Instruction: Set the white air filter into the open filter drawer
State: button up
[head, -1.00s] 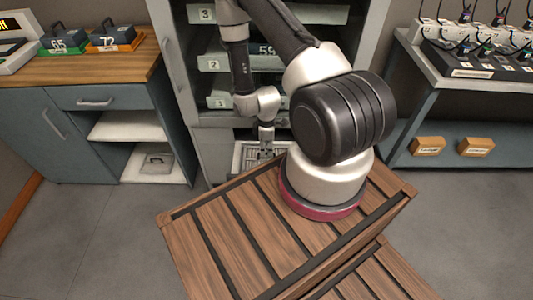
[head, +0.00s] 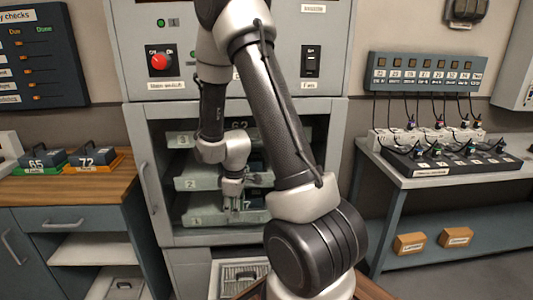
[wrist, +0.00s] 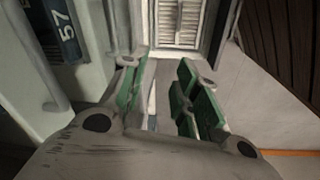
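A pale open drawer (head: 215,286) sticks out at the foot of the grey cabinet. A white slatted panel (head: 240,273) that looks like the air filter lies within its frame; I cannot tell whether it is fully seated. The slatted panel also shows at the top of the wrist view (wrist: 178,22), beyond my fingertips. My gripper (head: 231,212) is above the drawer, in front of the cabinet's lowest numbered tray. In the wrist view its green-padded fingers (wrist: 160,68) are apart, with nothing clearly held between them.
The cabinet's numbered trays (head: 200,184) are close behind my gripper, and its door (head: 152,188) stands at the left. A wood-topped counter (head: 85,190) is at the left. A bench with cabled units (head: 440,160) is at the right.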

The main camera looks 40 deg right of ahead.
notch_tip(320, 180, up, 11)
jog(key=s+m+t, duration=0.1)
jog(key=s+m, duration=0.1)
jog(key=s+a+r+m+t, duration=0.2)
jog(key=s+r+m, duration=0.4)
jog(key=s+r, duration=1.2)
jog(key=shift+s+a+r, duration=0.15)
jog(key=shift+a+r, duration=0.05)
jog(key=shift+r, duration=0.1)
